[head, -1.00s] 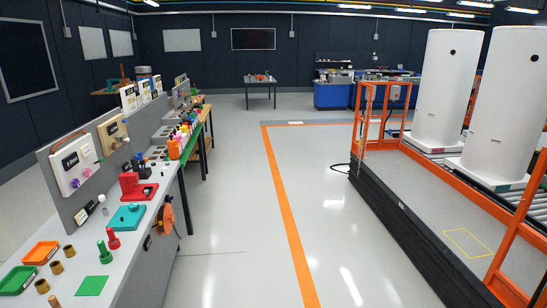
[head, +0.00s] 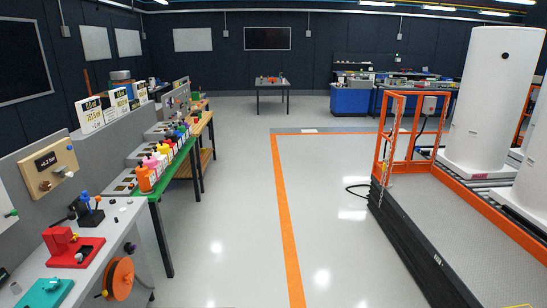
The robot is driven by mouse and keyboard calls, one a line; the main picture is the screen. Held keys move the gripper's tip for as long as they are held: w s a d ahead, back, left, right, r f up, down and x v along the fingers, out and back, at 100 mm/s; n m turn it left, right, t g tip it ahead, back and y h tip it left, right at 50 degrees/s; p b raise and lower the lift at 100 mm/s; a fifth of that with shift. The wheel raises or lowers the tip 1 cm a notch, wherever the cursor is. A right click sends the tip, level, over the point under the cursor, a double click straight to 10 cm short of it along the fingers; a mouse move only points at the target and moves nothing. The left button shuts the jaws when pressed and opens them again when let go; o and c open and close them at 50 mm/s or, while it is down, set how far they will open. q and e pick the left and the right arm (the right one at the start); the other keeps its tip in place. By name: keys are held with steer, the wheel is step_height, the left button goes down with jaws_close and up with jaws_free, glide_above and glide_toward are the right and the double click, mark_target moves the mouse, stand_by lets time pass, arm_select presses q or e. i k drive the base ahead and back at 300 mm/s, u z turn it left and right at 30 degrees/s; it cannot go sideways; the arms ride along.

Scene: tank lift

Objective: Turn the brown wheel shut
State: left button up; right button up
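An orange-brown wheel (head: 119,278) with a small handle is mounted on the front side of the grey workbench (head: 87,269) at the lower left. It is the only large wheel I see and faces the aisle. I cannot tell from this view how far it is turned. A wooden panel (head: 58,171) with a small display and knobs stands on the bench's back board. Neither of my grippers is in view.
A red fixture (head: 68,246) and a teal block (head: 45,293) sit on the bench. A green-edged table (head: 161,185) stands beyond. The floor aisle (head: 225,240) is clear up to the orange line. A lift platform (head: 455,235) with white tanks (head: 483,95) stands right.

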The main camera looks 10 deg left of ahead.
mark_target(46, 186)
steer(key=u, duration=0.5)
steer(key=i, duration=1.9)
steer(key=u, duration=0.8)
